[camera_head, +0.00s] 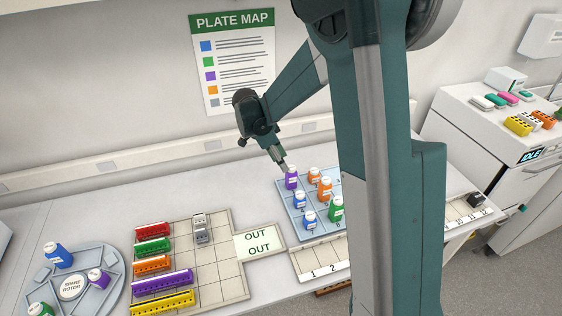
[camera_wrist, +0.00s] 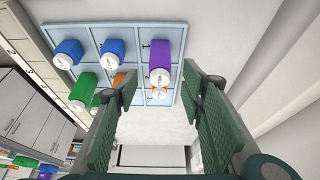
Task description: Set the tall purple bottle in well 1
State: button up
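A tall purple bottle (camera_head: 291,178) with a white cap stands in the back-left cell of the blue tray (camera_head: 283,214). In the wrist view the purple bottle (camera_wrist: 166,58) lies ahead of my gripper (camera_wrist: 160,92), whose two green fingers are apart with nothing held between them. In the head view my gripper (camera_head: 284,164) is just above and left of the purple bottle's cap. A white numbered strip (camera_head: 320,257) runs along the front of the tray. Its cell marked 1 (camera_head: 313,274) is at the left end and looks empty. My arm hides the strip's middle.
Blue, orange and green bottles (camera_head: 336,210) crowd the tray beside the purple one. A spare rotor (camera_head: 72,286) at left holds a shorter purple bottle (camera_head: 98,278) and others. A beige grid (camera_head: 222,270) carries coloured racks. The wall rises close behind the tray.

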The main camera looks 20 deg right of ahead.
dwell(0.4)
jog(key=s+a+r+n+t+y, duration=0.1)
jog(key=s+r+n+t+y, duration=0.15)
jog(key=s+r+n, duration=0.9)
jog(key=s+a+r+n+t+y, duration=0.1)
jog(key=s+r+n+t, duration=0.1)
jog(key=s, duration=0.9)
jog(key=s+a+r+n+t+y, duration=0.1)
jog(key=s+a+r+n+t, duration=0.1)
jog(key=s, duration=1)
jog(key=shift+r+n+t, duration=0.35)
jog(key=shift+r+n, duration=0.4)
jog(key=shift+n, duration=0.5)
